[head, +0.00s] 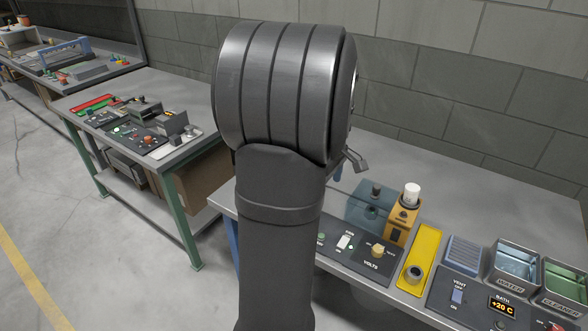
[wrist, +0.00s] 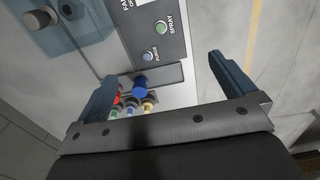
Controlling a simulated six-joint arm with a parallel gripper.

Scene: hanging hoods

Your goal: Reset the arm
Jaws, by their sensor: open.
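My gripper (wrist: 162,68) shows in the wrist view with its two blue-grey fingers wide apart and nothing between them that it holds. Below it is a dark control panel with a green SPRAY button (wrist: 161,27) and a small blue button (wrist: 148,57). In the head view my own arm stands upright in the middle and hides most of the gripper; only a small grey part of it (head: 355,161) shows at the arm's right side.
The right bench holds a clear blue box (head: 369,208), an orange device (head: 403,218), a yellow plate (head: 418,262) and WATER and CLEANER bins. A green-legged bench (head: 182,205) with panels stands left. In the wrist view, blue, red, green and yellow-topped items (wrist: 139,88) sit near the left finger.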

